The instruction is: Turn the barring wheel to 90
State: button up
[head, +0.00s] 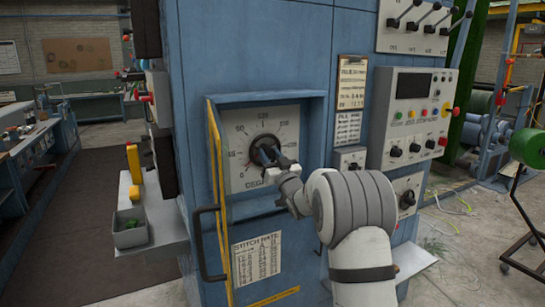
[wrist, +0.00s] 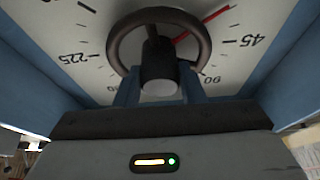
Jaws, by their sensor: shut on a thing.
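The barring wheel (wrist: 113,48), a dark ring with a spoke, stands in front of a pale degree dial (wrist: 60,30) in the wrist view. A dark stub with a grey end (wrist: 159,85) sticks out from its near side. My gripper (wrist: 157,92) has a finger on each side of this stub and is shut on the wheel there; the exact contact is partly hidden. A red pointer line reaches to the upper right, a little above the 45 mark; 90 shows lower right. In the head view, my gripper (head: 277,168) is at the dial, covering part of the wheel (head: 258,152).
The dial sits in a blue recess with side walls close to my gripper. An open yellow-edged door (head: 216,180) with a dark handle stands at its left. A control panel (head: 412,115) with knobs and buttons is at the right.

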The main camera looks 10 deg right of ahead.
jog(key=shift+f+m+b, duration=0.1)
jog(key=shift+m+b, duration=0.4)
jog(key=m+h+b, duration=0.2)
jog(key=shift+f+m+b, duration=0.1)
jog(key=shift+m+b, duration=0.25)
jog(key=shift+m, duration=0.05)
jog(key=m+h+b, duration=0.1)
jog(key=m+b, duration=0.1)
jog(key=m, duration=0.1)
jog(key=m+h+b, duration=0.2)
jog(key=m+b, duration=0.1)
jog(key=m, duration=0.1)
jog(key=shift+s+a+m, duration=0.1)
jog(key=shift+a+m, duration=0.05)
jog(key=shift+m, duration=0.15)
jog(key=m, duration=0.1)
jog(key=m+h+b, duration=0.1)
jog(key=m, duration=0.1)
jog(key=m+g+h+b, duration=0.1)
jog(key=shift+r, duration=0.3)
jog(key=shift+r+m+g+h, duration=0.2)
jog(key=shift+m+g, duration=0.25)
jog(key=shift+m, duration=0.75)
jog(key=shift+r+m+g+h, duration=0.1)
jog(key=shift+m+g+h, duration=0.3)
jog(key=shift+m, duration=0.8)
jog(key=o, duration=1)
jog(key=shift+f, duration=0.15)
